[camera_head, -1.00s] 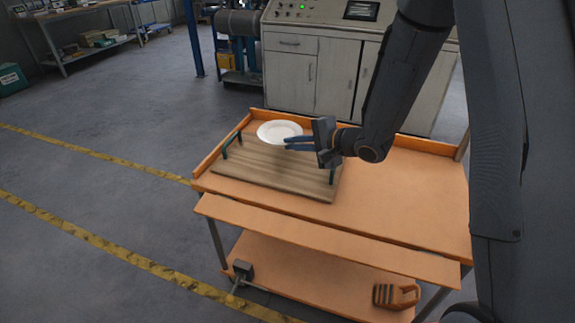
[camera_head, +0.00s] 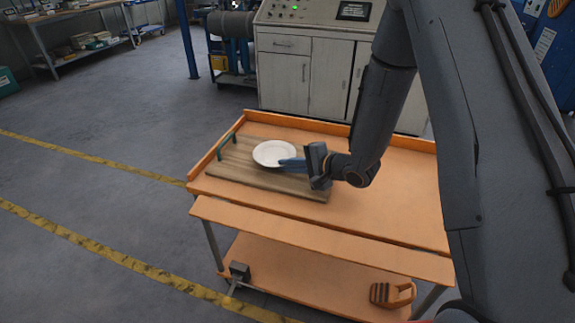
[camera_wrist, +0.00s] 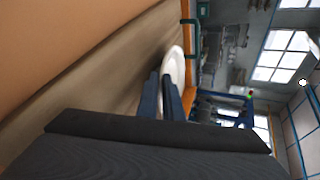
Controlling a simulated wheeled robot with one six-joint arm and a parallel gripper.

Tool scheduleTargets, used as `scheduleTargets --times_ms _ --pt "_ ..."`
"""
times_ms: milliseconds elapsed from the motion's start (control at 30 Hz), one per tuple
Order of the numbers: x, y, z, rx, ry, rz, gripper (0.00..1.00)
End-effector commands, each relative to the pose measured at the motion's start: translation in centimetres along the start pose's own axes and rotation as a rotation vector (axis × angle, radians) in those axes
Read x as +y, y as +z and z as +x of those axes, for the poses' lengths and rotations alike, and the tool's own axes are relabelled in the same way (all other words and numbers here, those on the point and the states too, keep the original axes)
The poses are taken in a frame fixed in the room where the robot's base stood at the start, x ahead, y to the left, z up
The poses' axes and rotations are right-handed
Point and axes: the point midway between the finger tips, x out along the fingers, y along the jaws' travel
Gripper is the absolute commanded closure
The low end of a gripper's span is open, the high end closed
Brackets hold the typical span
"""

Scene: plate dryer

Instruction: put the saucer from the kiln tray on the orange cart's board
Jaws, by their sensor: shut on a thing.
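The white saucer (camera_head: 273,153) is over the wooden board (camera_head: 235,177) on the orange cart (camera_head: 400,195). My gripper (camera_head: 290,164) is shut on the saucer's right rim, with its blue fingers pointing left. In the wrist view the saucer (camera_wrist: 174,66) shows edge-on between the fingertips (camera_wrist: 162,88), close to the board (camera_wrist: 110,85). I cannot tell whether its underside touches the board. The board has green handles; the left one (camera_head: 227,145) shows plainly and the right one is hidden behind my gripper. The kiln tray is not in view.
The cart has a raised orange rim (camera_head: 300,121) at the back and left. Its top right of the board is bare. A grey control cabinet (camera_head: 320,75) stands behind the cart.

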Motion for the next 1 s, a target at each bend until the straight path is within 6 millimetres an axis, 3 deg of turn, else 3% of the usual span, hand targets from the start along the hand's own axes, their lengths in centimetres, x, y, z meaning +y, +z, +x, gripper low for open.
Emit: scheduleTargets --times_ms 33,100,467,667,1000 --pt "0.1 -0.1 0.1 0.000 -0.001 0.000 1.00" --pt "0.1 0.0 0.1 0.000 0.000 0.000 0.85" --pt "-0.1 0.0 -0.2 0.001 0.000 0.000 0.85" --pt "-0.1 -0.1 -3.0 0.003 -0.001 0.002 0.85" --pt "-0.1 -0.1 -9.7 0.004 -0.001 0.002 0.85"
